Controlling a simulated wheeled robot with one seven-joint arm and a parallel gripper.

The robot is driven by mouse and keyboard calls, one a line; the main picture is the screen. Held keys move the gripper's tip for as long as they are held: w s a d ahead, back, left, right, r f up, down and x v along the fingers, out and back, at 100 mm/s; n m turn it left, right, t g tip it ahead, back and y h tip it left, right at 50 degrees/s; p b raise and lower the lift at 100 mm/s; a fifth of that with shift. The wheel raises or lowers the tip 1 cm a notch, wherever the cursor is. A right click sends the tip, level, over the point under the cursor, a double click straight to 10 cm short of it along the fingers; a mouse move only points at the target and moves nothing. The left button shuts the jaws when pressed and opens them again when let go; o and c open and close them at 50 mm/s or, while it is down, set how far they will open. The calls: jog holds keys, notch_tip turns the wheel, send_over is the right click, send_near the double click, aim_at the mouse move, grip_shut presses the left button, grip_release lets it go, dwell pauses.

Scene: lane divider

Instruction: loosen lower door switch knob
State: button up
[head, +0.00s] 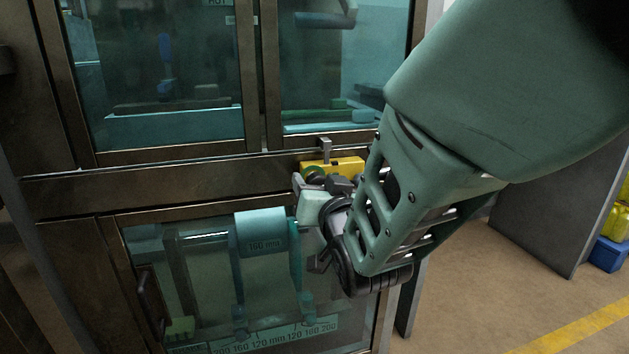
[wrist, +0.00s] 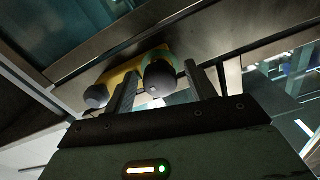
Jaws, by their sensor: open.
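A yellow switch block (head: 347,164) is mounted on the dark frame rail between the upper and lower doors. In the wrist view, the yellow block (wrist: 120,76) carries two dark round knobs. One knob (wrist: 159,78), with a green ring behind it, shows between the fingers of my gripper (wrist: 159,70). The other knob (wrist: 96,96) is outside the left finger. My gripper (head: 318,192) is open in front of the block's left end in the head view and hides part of it. I cannot tell whether the fingers touch the knob.
The lower door (head: 180,232) has a glass pane and a handle (head: 152,300) at its left. Upper glass doors (head: 170,70) stand above the rail. A grey panel (head: 540,225) stands to the right, with open floor (head: 480,310) in front.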

jog(key=c, duration=1)
jog(key=shift+o, duration=0.2)
jog(key=n+p, duration=0.1)
jog(key=p, duration=0.1)
jog(key=n+p, duration=0.2)
jog(key=shift+r, duration=0.25)
jog(key=n+p, duration=0.5)
jog(key=n, duration=0.1)
jog(key=shift+p, duration=0.35)
jog(key=n+p, duration=0.4)
jog(key=n, duration=0.1)
jog(key=shift+p, duration=0.35)
jog(key=shift+a+f+n+p, duration=0.1)
jog(key=shift+f+n+p, duration=0.1)
jog(key=shift+n+p, duration=1.6)
jog(key=shift+n+b, duration=0.3)
jog(key=shift+n, duration=0.3)
